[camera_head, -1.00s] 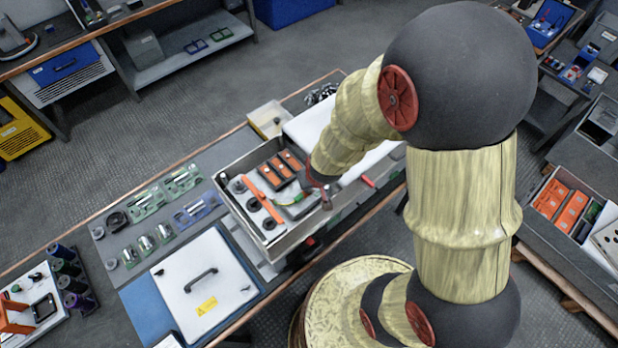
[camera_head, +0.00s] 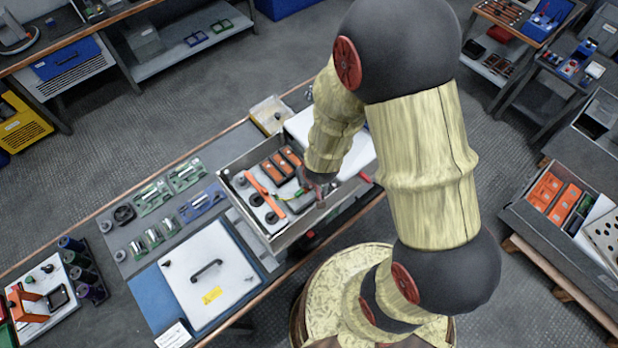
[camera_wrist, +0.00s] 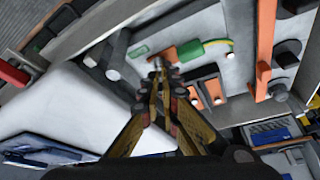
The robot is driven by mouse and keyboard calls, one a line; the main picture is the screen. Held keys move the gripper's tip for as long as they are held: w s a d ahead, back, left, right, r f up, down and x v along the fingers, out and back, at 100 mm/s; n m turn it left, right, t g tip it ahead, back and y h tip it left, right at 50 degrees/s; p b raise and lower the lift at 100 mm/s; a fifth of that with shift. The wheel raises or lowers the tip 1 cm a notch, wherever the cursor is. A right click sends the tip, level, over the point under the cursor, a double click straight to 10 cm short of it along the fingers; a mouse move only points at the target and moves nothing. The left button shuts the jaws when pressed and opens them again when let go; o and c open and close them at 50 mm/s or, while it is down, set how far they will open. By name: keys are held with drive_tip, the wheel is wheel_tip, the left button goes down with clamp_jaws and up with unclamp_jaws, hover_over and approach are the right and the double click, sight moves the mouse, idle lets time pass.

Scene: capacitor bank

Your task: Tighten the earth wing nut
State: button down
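The open grey capacitor box (camera_head: 287,238) stands on the bench, with orange-topped blocks and an orange bar inside. In the wrist view, a green-and-yellow earth lead (camera_wrist: 192,50) runs to a copper-coloured piece (camera_wrist: 169,54) on the pale panel. My gripper (camera_wrist: 158,72) reaches to this piece, its fingers close together and their tips in front of its metal stud. The wing nut is not clear there; the fingertips cover that spot, and I cannot make out whether they hold it. In the head view, my gripper (camera_head: 320,195) is low at the right end of the box, partly hidden by my arm.
The white lid (camera_head: 212,275) with a black handle lies left of the box. Green and blue parts (camera_head: 188,172) lie on the grey mat. A small tray (camera_head: 270,112) and a white case stand behind. The box's walls rise close around my gripper.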

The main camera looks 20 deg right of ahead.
drive_tip(key=c, duration=2.5)
unclamp_jaws()
drive_tip(key=shift+s+f, duration=0.2)
drive_tip(key=shift+s, duration=0.1)
drive_tip(key=o, duration=0.4)
drive_tip(key=shift+c, duration=0.2)
drive_tip(key=shift+o, duration=0.4)
drive_tip(key=shift+w+r, duration=0.2)
drive_tip(key=shift+r, duration=0.05)
drive_tip(key=v, duration=0.7)
drive_tip(key=shift+s+r, duration=0.1)
drive_tip(key=s+a+r+g+y+b, duration=0.2)
drive_tip(key=s+a+g+y, duration=0.1)
drive_tip(key=s+a, duration=0.35)
drive_tip(key=s+d+r+t+h+b, duration=0.1)
drive_tip(key=s+d+r+t+b, duration=0.1)
drive_tip(key=r+b, duration=0.3)
drive_tip(key=s+d+r+n+t+h+b, duration=0.1)
drive_tip(key=s+d+r+t+b, duration=0.1)
drive_tip(key=d+r+b, duration=0.3)
drive_tip(key=b, duration=0.4)
drive_tip(key=shift+s+n+b, duration=0.2)
drive_tip(key=shift+n+b, duration=0.1)
drive_tip(key=shift+b, duration=0.05)
